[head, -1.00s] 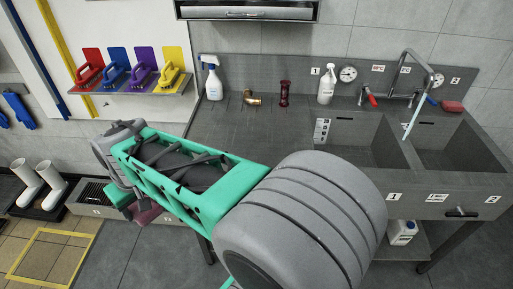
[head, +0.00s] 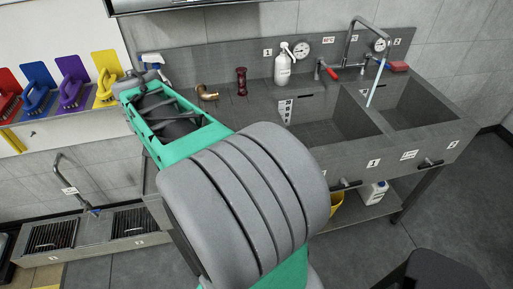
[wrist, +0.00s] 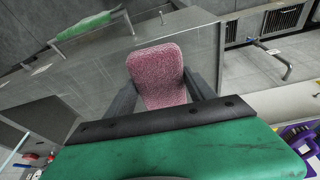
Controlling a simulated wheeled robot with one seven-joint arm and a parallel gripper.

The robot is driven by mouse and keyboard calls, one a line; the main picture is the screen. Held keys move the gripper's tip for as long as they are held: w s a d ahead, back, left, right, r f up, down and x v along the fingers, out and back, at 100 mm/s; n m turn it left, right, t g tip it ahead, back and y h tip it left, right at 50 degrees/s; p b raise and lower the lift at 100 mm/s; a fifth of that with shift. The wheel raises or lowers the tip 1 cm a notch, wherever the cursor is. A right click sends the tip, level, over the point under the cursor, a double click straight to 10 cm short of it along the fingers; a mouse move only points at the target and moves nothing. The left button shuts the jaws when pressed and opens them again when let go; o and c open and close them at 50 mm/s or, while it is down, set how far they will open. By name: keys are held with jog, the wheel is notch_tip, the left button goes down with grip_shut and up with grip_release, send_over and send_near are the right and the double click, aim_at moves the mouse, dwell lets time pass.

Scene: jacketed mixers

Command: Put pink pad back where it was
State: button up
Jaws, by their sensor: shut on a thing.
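The pink pad (wrist: 157,75) is a speckled, rounded block held between the two dark fingers of my gripper (wrist: 163,88) in the wrist view. The fingers press its two sides and it sticks out beyond them. In the head view my arm reaches toward the left end of the sink counter, and my own links hide the fingers and the pad. Which surface lies directly under the pad cannot be told.
The steel counter (head: 222,112) holds a brass elbow (head: 207,93), a dark red fitting (head: 241,81) and a white bottle (head: 283,66). A red block (head: 399,66) lies behind the right basin (head: 415,103). Water runs from the tap (head: 352,40). Coloured brushes (head: 72,85) stand left.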

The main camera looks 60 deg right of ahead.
jog(key=s+d+m+g+b, duration=0.2)
jog(key=s+d+m, duration=0.75)
jog(key=s, duration=0.25)
jog(key=s+d+m+g+b, duration=0.1)
jog(key=s+d+m+g, duration=0.1)
jog(key=s+d+m, duration=0.75)
jog(key=shift+n, duration=0.8)
jog(key=w+d+f+p, duration=0.1)
jog(key=w+d+f, duration=0.1)
jog(key=d+f, duration=0.1)
jog(key=w+d+f+p, duration=0.1)
jog(key=w+d+f, duration=0.1)
jog(key=d, duration=0.1)
jog(key=w+d+f+p, duration=0.1)
jog(key=w+d+f, duration=0.1)
jog(key=d+f, duration=0.1)
jog(key=shift+w+d+f, duration=0.3)
jog(key=shift+d, duration=0.15)
notch_tip(320, 180, down, 3)
jog(key=shift+w+d+f+p, duration=0.15)
jog(key=shift+p, duration=0.7)
jog(key=shift+f+b, duration=0.35)
jog(key=shift+f, duration=0.1)
jog(key=o, duration=1.3)
jog(key=shift+r, duration=0.1)
